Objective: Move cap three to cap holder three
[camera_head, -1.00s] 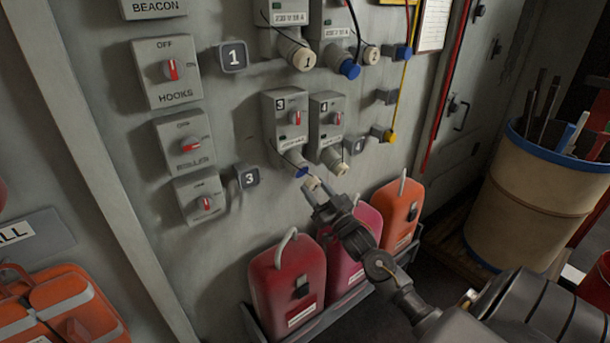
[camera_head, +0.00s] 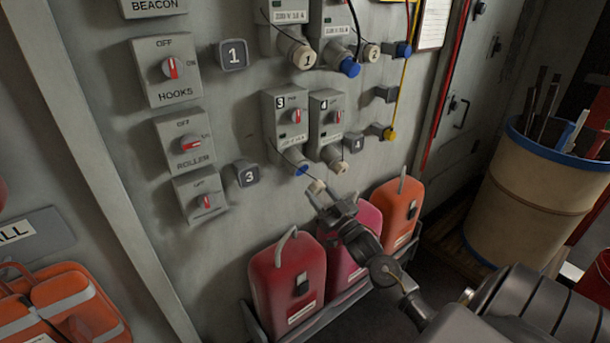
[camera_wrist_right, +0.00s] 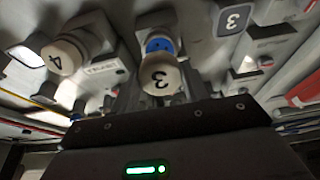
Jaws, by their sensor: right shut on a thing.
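Cap three, a cream round cap marked 3 (camera_wrist_right: 160,78), is held in my right gripper (camera_head: 325,194), which is shut on it. In the head view the cap (camera_head: 316,186) sits at the fingertips, just below and apart from the blue-faced socket of unit 3 (camera_head: 302,169). A thin cord runs down the unit toward the cap. Cap holder three, a dark grey block marked 3 (camera_head: 247,173), sticks out from the wall left of unit 3 and holds no cap. It also shows at the upper right of the wrist view (camera_wrist_right: 235,20). My left gripper is not in view.
Unit 4 (camera_head: 326,120) with its cream cap (camera_head: 336,160) stands close right of unit 3. Switch boxes (camera_head: 184,139) line the wall at left. Red, pink and orange canisters (camera_head: 287,285) stand in a rack below. A barrel (camera_head: 525,200) is at right.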

